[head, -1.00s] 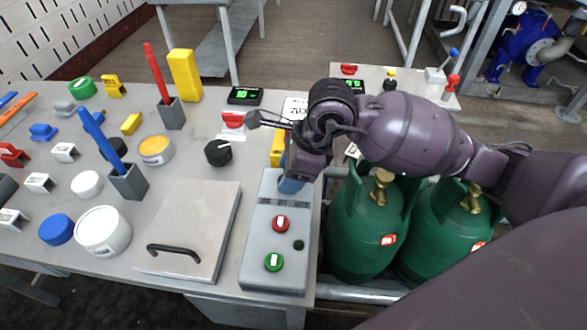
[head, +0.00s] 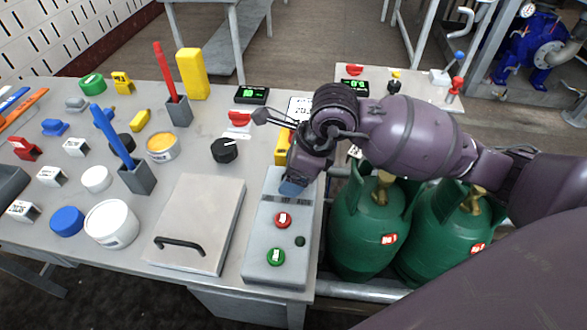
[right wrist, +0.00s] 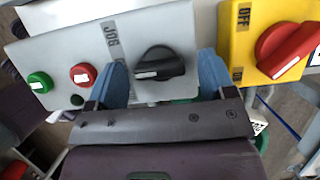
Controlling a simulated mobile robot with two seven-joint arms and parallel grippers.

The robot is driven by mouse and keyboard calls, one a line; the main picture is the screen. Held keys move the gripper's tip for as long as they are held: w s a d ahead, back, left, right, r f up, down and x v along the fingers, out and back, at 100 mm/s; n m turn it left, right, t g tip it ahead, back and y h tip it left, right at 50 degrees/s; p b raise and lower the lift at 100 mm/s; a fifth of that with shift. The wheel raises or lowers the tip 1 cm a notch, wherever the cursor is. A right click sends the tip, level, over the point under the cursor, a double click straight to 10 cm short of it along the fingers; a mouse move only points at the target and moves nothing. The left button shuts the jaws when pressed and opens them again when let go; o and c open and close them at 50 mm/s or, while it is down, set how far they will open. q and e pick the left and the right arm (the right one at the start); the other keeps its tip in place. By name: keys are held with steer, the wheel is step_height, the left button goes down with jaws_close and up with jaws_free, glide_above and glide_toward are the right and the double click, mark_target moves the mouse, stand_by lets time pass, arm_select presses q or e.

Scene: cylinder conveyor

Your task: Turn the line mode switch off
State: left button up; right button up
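A grey control box (head: 262,256) stands at the right end of the table. In the right wrist view it carries a black rotary knob (right wrist: 160,66) with a white mark, beside a dark label strip reading "JOG". A red knob (right wrist: 83,74) and a green knob (right wrist: 40,82) sit further left on it. My right gripper (right wrist: 162,84) is open, its blue fingers apart on either side of the black knob; contact cannot be told. In the head view my right gripper (head: 293,187) hides that knob. My left gripper is not in view.
A yellow box (right wrist: 237,45) marked "OFF", with a red rotary handle (right wrist: 290,50), is close to the right gripper. A grey lidded panel (head: 200,220) lies left of the control box. Green gas cylinders (head: 370,225) stand right of the table.

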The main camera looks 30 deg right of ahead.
steer(key=shift+d+r, duration=0.1)
steer(key=shift+r, duration=0.1)
steer(key=p+v, duration=0.2)
steer(key=v, duration=0.8)
steer(key=shift+r, duration=0.2)
steer(key=shift+s, duration=0.1)
